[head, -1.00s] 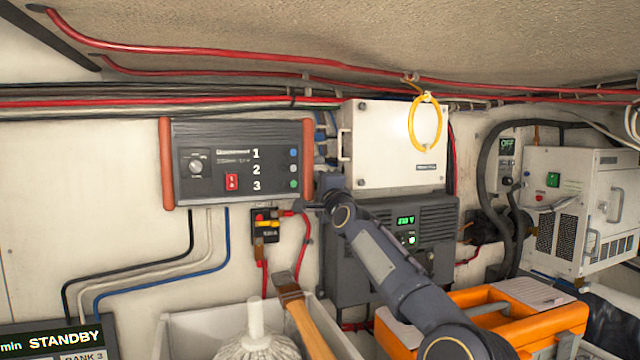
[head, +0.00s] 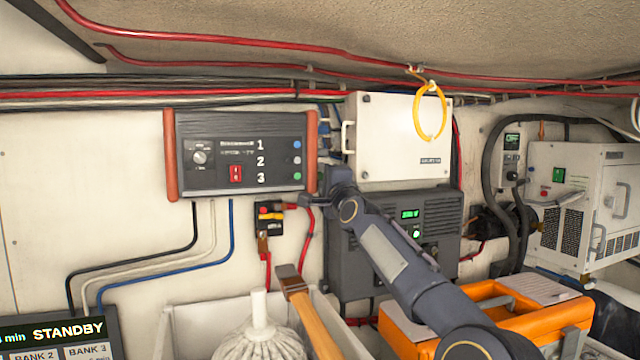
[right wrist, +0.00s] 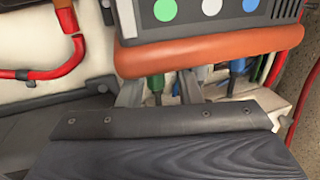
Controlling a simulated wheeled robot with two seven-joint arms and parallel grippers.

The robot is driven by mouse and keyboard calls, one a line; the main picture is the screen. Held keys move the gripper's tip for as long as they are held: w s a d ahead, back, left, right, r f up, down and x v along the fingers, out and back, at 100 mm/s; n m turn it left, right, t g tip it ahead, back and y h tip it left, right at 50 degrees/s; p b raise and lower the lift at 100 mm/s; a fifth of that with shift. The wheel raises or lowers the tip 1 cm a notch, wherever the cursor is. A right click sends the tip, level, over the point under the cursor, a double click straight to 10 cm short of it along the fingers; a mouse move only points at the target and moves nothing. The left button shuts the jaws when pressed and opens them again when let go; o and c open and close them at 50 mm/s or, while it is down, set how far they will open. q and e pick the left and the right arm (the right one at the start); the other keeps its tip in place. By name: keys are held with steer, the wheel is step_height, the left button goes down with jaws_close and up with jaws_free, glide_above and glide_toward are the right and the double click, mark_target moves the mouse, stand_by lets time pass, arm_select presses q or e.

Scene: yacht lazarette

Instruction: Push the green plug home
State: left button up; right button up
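A green plug (right wrist: 155,84) shows in the right wrist view below the orange bar of the panel, on the side of the green dot. My right gripper (right wrist: 160,92) has its grey fingers apart on either side of this plug, with space visible between them. In the head view my right gripper (head: 326,178) is at the lower right edge of the dark panel (head: 240,186) marked 1, 2, 3. There the gripper hides the green plug. How deep the plug sits cannot be told. My left gripper is not in view.
Blue plugs (head: 323,128) sit higher on the panel's right side, close to a white box (head: 400,140). A grey unit (head: 440,220) with a green display is right below.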

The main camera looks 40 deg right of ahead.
steer(key=s+b, duration=0.1)
steer(key=s+a, duration=0.1)
steer(key=s, duration=0.1)
steer(key=s+b, duration=0.1)
steer(key=s, duration=0.1)
steer(key=shift+s+a+b, duration=0.1)
steer(key=shift+a+b, duration=0.2)
steer(key=shift+b, duration=0.05)
stand_by(0.5)
